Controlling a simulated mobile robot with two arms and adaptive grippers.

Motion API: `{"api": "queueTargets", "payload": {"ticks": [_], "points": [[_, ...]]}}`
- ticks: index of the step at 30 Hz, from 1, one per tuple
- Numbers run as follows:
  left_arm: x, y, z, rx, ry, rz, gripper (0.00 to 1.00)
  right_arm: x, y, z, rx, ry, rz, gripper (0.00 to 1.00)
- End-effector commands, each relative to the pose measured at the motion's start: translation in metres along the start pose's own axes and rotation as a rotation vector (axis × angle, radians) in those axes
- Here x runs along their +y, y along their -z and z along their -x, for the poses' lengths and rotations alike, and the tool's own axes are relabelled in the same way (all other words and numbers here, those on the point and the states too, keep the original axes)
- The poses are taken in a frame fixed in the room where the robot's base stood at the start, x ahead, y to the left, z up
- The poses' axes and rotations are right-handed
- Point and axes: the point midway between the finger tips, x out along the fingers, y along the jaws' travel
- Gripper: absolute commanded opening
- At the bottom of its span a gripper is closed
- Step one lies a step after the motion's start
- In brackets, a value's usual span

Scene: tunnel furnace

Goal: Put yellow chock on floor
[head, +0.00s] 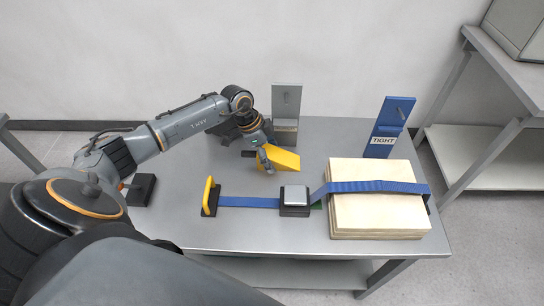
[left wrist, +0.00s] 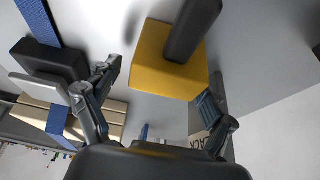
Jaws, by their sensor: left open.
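The yellow chock (head: 285,160) rests on the grey metal table (head: 180,215), near its back, in the head view. My left gripper (head: 262,158) is at the chock's left side and partly covers it. In the left wrist view the yellow chock (left wrist: 168,75) lies beyond my open left gripper (left wrist: 158,82), close to the right finger. A dark bar crosses the chock's upper part there. I cannot tell whether a finger touches it. The grey floor (head: 487,240) shows to the right of the table. My right gripper is not in view.
A blue strap (head: 250,202) runs from a yellow handle (head: 209,195) through a buckle (head: 294,196) and over stacked wooden boards (head: 378,212). A grey upright plate (head: 286,100) and a blue one labelled TIGHT (head: 388,125) stand behind. A black block (head: 140,190) lies at left.

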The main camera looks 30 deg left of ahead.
Motion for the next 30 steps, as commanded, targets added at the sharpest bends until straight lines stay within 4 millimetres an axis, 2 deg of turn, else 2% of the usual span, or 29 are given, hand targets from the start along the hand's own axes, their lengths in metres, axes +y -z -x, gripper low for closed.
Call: {"api": "queueTargets", "payload": {"ticks": [3,9,21,30], "points": [[-0.0001,0.0001,-0.0066,0.000,0.001,0.000,0.83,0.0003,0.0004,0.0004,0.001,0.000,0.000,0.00],[-0.0002,-0.0002,-0.0068,0.000,0.001,0.000,0.83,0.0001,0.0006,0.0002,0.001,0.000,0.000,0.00],[-0.0008,0.0009,-0.0055,0.002,0.003,-0.001,0.01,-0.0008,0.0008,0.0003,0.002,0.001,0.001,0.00],[-0.0009,0.0018,-0.0034,0.003,0.003,-0.001,0.00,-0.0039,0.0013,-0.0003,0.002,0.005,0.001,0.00]]}}
